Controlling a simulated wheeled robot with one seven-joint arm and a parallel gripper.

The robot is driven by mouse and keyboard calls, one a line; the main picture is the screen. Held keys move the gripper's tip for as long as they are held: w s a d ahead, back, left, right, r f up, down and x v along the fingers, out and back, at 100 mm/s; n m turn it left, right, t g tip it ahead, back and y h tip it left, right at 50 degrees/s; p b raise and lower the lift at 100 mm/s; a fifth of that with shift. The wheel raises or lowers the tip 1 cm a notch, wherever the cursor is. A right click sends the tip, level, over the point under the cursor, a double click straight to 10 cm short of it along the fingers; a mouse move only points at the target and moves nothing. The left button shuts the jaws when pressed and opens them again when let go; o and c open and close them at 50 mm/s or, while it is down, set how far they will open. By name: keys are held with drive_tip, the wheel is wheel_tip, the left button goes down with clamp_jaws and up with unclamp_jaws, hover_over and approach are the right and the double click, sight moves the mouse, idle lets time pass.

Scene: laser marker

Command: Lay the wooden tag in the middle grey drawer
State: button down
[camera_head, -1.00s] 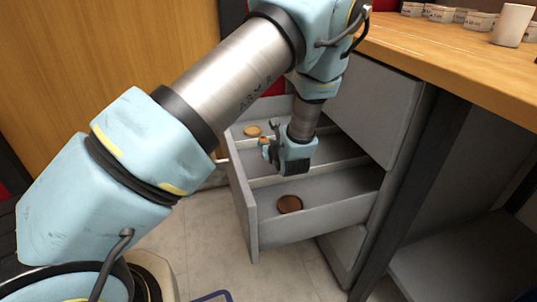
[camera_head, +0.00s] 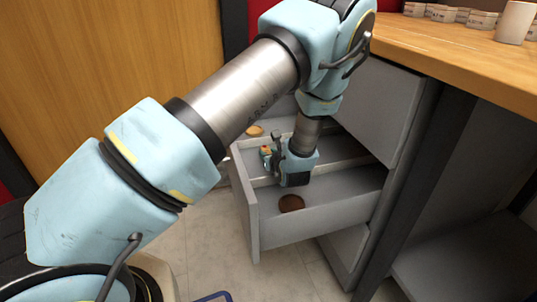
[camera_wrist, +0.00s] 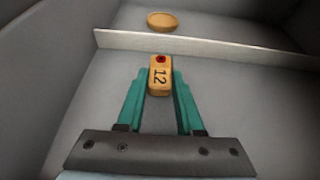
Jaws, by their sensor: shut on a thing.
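The wooden tag (camera_wrist: 159,76) is a small light block marked 12 with a red spot. In the wrist view it sits between the teal fingertips of my gripper (camera_wrist: 159,88), which is shut on it. In the wrist view the tag is on the near side of a pale divider (camera_wrist: 215,46). Whether the tag touches the drawer floor I cannot tell.
A light wooden disc (camera_head: 255,131) lies toward the drawer's back; it shows beyond the divider in the wrist view (camera_wrist: 162,21). A dark brown disc (camera_head: 291,203) lies in the front compartment. A closed drawer front (camera_head: 375,108) and the wooden worktop (camera_head: 440,52) are above, right.

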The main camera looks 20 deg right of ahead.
drive_tip(key=c, duration=0.9)
unclamp_jaws()
drive_tip(key=shift+s+f, duration=0.15)
drive_tip(key=shift+f, duration=0.2)
drive_tip(key=o, duration=0.4)
drive_tip(key=shift+a+f, duration=0.15)
drive_tip(key=shift+c, duration=0.2)
drive_tip(key=shift+s, duration=0.1)
drive_tip(key=shift+r+p, duration=0.35)
drive_tip(key=shift+r, duration=0.05)
drive_tip(key=v, duration=0.4)
drive_tip(key=p+v, duration=0.1)
drive_tip(key=v, duration=0.3)
drive_tip(key=r+v, duration=0.1)
drive_tip(key=v, duration=0.3)
drive_tip(key=shift+p, duration=0.4)
drive_tip(key=shift+w, duration=0.2)
